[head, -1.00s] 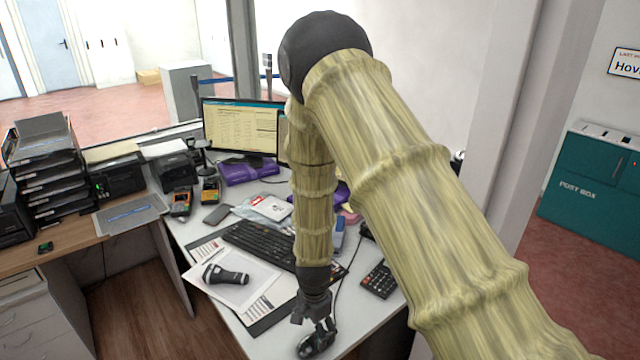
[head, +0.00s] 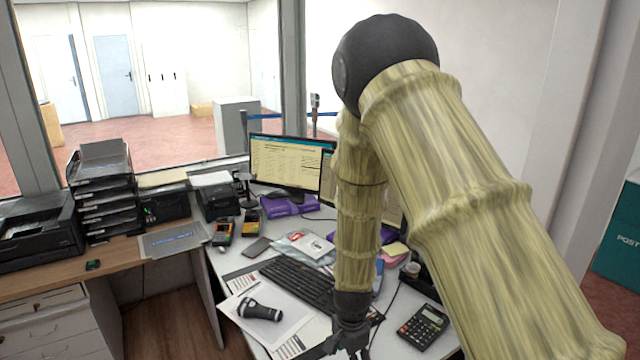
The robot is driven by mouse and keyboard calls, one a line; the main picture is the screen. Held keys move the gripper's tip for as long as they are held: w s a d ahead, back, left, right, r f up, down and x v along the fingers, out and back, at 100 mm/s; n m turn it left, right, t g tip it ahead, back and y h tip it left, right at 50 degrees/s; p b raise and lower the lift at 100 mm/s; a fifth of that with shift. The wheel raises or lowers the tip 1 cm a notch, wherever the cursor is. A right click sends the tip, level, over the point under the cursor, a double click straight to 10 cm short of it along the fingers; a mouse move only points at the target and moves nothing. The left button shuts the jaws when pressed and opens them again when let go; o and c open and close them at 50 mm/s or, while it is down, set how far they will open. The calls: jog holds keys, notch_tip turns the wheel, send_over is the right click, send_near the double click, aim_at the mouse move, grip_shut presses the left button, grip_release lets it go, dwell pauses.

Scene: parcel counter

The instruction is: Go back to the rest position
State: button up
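My gripper (head: 346,346) hangs at the bottom middle of the head view, low over the front of the white desk (head: 232,268). It is dark, small and partly cut off by the lower frame edge, so its finger opening cannot be made out. My sleeved arm comes from the lower right, bends high up and drops down to the gripper. A black handheld scanner (head: 260,310) lies on a white sheet to the left of the gripper. A calculator (head: 423,326) lies to its right.
A keyboard (head: 298,284), monitor (head: 285,163), card terminals (head: 222,234) and a purple parcel (head: 289,205) crowd the desk. Paper trays (head: 104,190) and a printer (head: 38,226) stand on the wooden counter at left. A teal post box (head: 618,235) is at right.

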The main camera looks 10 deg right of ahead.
jog(key=s+d+f+n, duration=0.4)
jog(key=s+f+n, duration=0.2)
jog(key=s+f, duration=0.7)
jog(key=s+f+n, duration=0.3)
jog(key=s, duration=0.6)
jog(key=s+f+n, duration=0.3)
jog(key=s+n, duration=0.1)
jog(key=s, duration=0.6)
jog(key=shift+s+d+f+n, duration=0.2)
jog(key=shift+n, duration=0.1)
grip_shut()
